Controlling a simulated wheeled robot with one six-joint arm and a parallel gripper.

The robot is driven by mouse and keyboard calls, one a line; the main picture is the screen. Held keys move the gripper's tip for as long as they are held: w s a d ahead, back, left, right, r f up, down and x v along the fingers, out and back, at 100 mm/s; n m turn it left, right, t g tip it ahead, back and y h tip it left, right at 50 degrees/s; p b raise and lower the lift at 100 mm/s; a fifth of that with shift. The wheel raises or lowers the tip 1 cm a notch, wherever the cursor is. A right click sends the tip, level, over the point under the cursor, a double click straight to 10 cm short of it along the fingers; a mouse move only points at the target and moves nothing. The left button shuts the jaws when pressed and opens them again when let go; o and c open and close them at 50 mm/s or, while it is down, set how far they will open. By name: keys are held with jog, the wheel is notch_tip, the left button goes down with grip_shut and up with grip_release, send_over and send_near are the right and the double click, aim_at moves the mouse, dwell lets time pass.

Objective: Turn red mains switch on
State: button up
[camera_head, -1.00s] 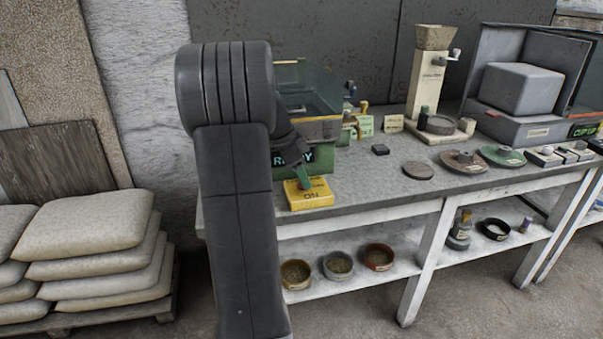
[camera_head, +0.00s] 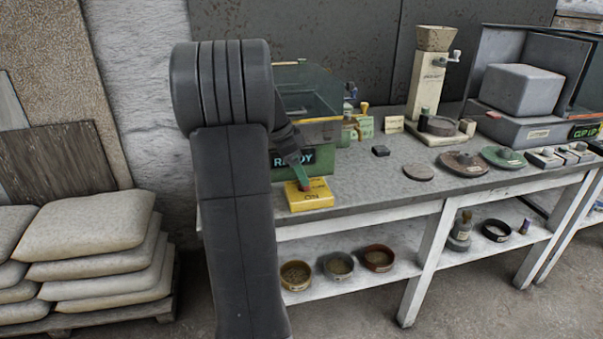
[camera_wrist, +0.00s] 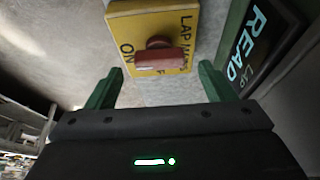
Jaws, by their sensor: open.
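The red mains switch (camera_wrist: 160,60) is a red bar handle on a yellow box (camera_wrist: 122,25), ahead of my fingertips in the wrist view. The bar lies crosswise in that view. The box face reads "ON" and part of "LAP MAINS"; the bar hides some lettering. The yellow box also shows in the head view (camera_head: 310,198), at the bench's front left edge. My gripper (camera_wrist: 160,72) is open, its two green fingers spread on either side of the handle's line and apart from it. In the head view my gripper (camera_head: 300,170) is just above the box, partly covering the handle.
A green machine (camera_head: 322,160) with a lit "READY" sign and a clear hood stands directly behind the box. A small black block (camera_head: 381,151) and a round brown disc (camera_head: 419,171) lie to the right on the bench (camera_head: 370,185). Bowls stand on the shelf below.

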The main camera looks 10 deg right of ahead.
jog(key=a, duration=1.2)
jog(key=shift+s+a+r, duration=0.1)
jog(key=shift+s+r, duration=0.05)
jog(key=shift+r, duration=0.05)
jog(key=d, duration=0.9)
jog(key=shift+d, duration=0.3)
jog(key=d, duration=0.1)
jog(key=d+f, duration=0.1)
jog(key=d, duration=0.1)
jog(key=shift+d+f, duration=0.1)
jog(key=shift+f, duration=0.15)
jog(key=shift+d+f, duration=0.2)
jog(key=shift+f, duration=0.45)
jog(key=shift+r, duration=0.1)
